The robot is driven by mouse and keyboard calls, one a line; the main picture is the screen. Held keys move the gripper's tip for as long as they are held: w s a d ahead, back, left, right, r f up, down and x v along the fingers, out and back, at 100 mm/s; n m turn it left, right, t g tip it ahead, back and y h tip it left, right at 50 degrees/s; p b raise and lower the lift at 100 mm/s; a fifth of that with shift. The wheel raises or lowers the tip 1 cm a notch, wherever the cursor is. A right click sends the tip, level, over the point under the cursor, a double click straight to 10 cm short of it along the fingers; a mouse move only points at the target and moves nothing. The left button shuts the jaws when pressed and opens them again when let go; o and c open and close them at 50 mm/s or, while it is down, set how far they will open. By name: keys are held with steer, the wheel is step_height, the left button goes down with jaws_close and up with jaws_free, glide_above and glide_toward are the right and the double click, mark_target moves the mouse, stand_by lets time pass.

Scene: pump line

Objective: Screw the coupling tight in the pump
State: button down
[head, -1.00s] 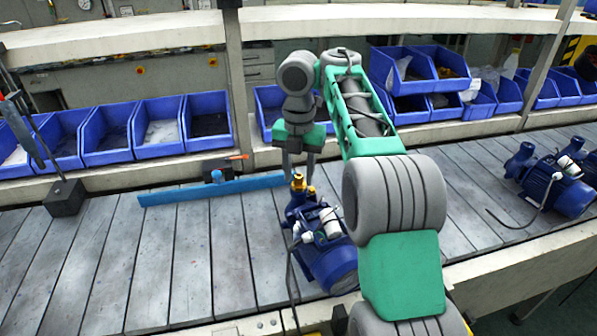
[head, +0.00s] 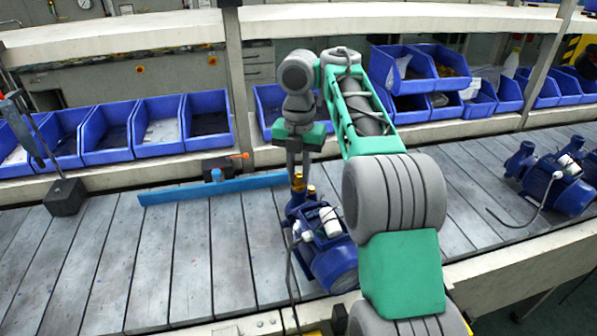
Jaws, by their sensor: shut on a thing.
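The blue pump (head: 330,266) stands on the slatted line in front of me, with white parts on its side and a dark cable. The brass coupling (head: 297,181) sits upright at the pump's top. A second small brass piece (head: 311,191) shows just right of it. My gripper (head: 298,173) points straight down over the pump, its fingers close together and shut on the coupling's upper end. The coupling's thread and its seat in the pump are too small to make out.
A blue bar (head: 215,188) lies across the line at left, by a small clamp with an orange handle (head: 238,156). Blue bins (head: 106,142) line the back. Another pump (head: 565,190) stands at right.

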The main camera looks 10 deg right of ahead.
steer(key=m, duration=0.2)
steer(key=shift+f+m+b, duration=0.1)
steer(key=shift+m+b, duration=0.25)
steer(key=shift+m, duration=0.05)
steer(key=m, duration=0.3)
steer(key=shift+m+b, duration=0.3)
steer(key=shift+m, duration=0.1)
steer(key=m, duration=0.3)
steer(key=shift+m, duration=0.3)
steer(key=m, duration=0.3)
steer(key=shift+m+b, duration=0.3)
steer(key=shift+b, duration=0.05)
steer(key=c, duration=1.4)
jaws_free()
steer(key=shift+o, duration=0.2)
